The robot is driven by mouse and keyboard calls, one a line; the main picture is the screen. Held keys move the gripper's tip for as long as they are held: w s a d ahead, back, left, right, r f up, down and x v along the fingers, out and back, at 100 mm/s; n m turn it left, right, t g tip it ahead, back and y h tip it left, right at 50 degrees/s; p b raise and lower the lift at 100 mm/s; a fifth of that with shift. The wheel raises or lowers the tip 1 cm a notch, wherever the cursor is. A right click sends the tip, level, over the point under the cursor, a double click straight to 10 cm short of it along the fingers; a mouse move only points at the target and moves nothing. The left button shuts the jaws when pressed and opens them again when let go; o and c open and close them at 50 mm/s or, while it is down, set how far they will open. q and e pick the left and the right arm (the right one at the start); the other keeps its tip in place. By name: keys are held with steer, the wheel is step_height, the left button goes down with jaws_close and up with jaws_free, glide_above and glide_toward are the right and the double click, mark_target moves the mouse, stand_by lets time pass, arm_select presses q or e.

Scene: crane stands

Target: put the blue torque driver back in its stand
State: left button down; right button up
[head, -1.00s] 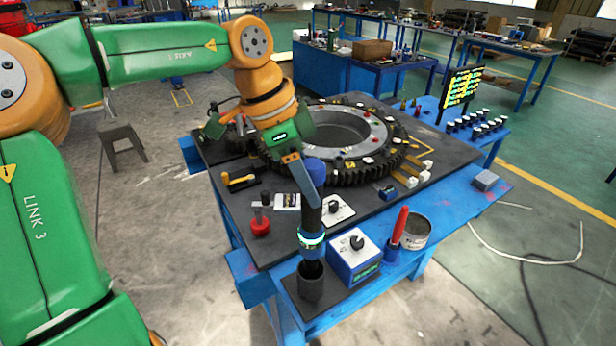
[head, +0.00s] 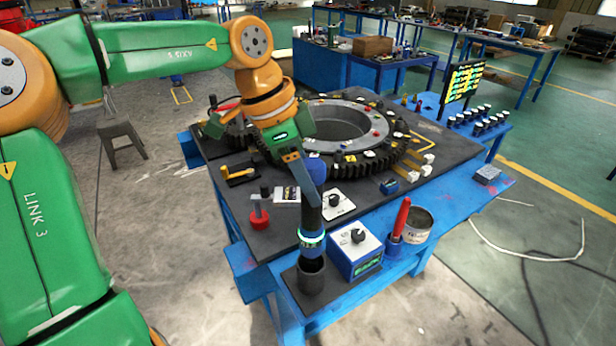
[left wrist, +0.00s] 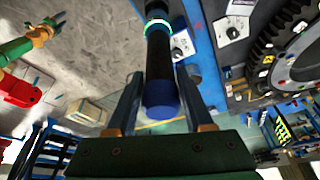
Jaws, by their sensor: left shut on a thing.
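The blue torque driver has a blue cap (head: 316,170), a dark body and a glowing ring (head: 311,237). It is upright, or nearly so. My left gripper (head: 311,198) is shut on its body; the left wrist view shows the fingers on both sides of the driver (left wrist: 159,60). The stand, a dark round cup on a dark base (head: 311,282), is at the table's front corner. The driver's lower end is at the cup's mouth; I cannot tell how far inside it is. My right gripper (left wrist: 54,20) shows small in the left wrist view.
A blue box with a white dial top (head: 354,250) stands close right of the cup. Beyond it are a red-handled tool in a blue holder (head: 400,222) and a tin (head: 417,224). A red-based part (head: 259,218) is to the left. A large gear ring (head: 345,125) lies behind.

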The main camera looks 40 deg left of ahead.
mark_target(308, 213)
arm_select(q)
steer(key=shift+f+b, duration=3.05)
steer(key=shift+f, duration=0.5)
steer(key=shift+c, duration=1.7)
jaws_free()
steer(key=shift+o, duration=0.7)
steer(key=shift+s+d+r, duration=0.1)
steer(key=p+v, duration=0.4)
steer(key=v, duration=0.1)
